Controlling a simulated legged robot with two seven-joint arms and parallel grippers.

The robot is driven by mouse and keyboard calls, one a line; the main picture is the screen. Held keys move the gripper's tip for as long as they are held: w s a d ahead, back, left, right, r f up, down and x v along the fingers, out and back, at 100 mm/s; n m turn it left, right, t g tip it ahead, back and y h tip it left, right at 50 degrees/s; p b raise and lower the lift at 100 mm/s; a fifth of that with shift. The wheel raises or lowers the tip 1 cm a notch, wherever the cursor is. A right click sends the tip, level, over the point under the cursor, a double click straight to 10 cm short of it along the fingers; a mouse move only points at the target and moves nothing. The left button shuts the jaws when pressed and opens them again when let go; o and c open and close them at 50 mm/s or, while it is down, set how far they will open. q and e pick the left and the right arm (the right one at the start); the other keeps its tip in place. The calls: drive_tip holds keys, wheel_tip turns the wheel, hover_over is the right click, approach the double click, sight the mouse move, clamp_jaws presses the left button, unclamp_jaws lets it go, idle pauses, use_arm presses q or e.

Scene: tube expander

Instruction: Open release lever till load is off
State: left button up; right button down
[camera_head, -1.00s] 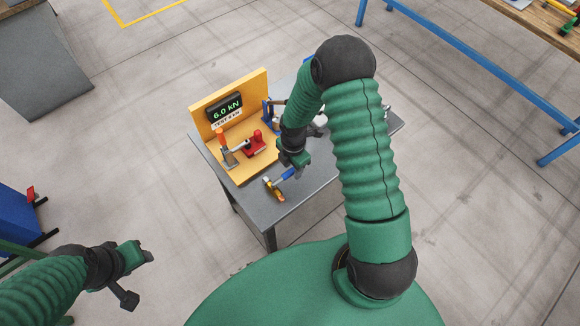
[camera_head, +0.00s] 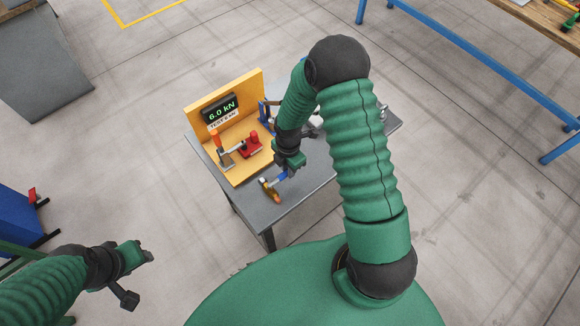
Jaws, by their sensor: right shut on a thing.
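A yellow-orange test stand (camera_head: 246,90) on the table carries a display (camera_head: 220,108) reading 6.0 kN. On its base stands an upright lever with an orange handle (camera_head: 215,139), beside a red part (camera_head: 250,146). A tool (camera_head: 270,188) with a blue handle and orange and yellow parts is at the table's front edge. My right gripper (camera_head: 288,168) is at the blue handle and shut on it; its fingertips are small and partly hidden. My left gripper (camera_head: 147,256) is low at the left, away from the table; its jaw state is unclear.
The grey table (camera_head: 305,188) has bare room right of the tool. Blue and metal parts (camera_head: 264,113) stand behind my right arm and are partly hidden. A blue cabinet (camera_head: 20,222) is at the left, and a blue-framed bench (camera_head: 470,55) at the upper right.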

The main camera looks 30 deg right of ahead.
drive_tip(key=shift+w+d, duration=0.1)
drive_tip(key=shift+d, duration=0.1)
use_arm(q)
drive_tip(key=shift+w+a+f, duration=0.1)
drive_tip(key=shift+a, duration=0.3)
drive_tip(key=shift+d, duration=0.1)
use_arm(e)
drive_tip(key=shift+d, duration=0.2)
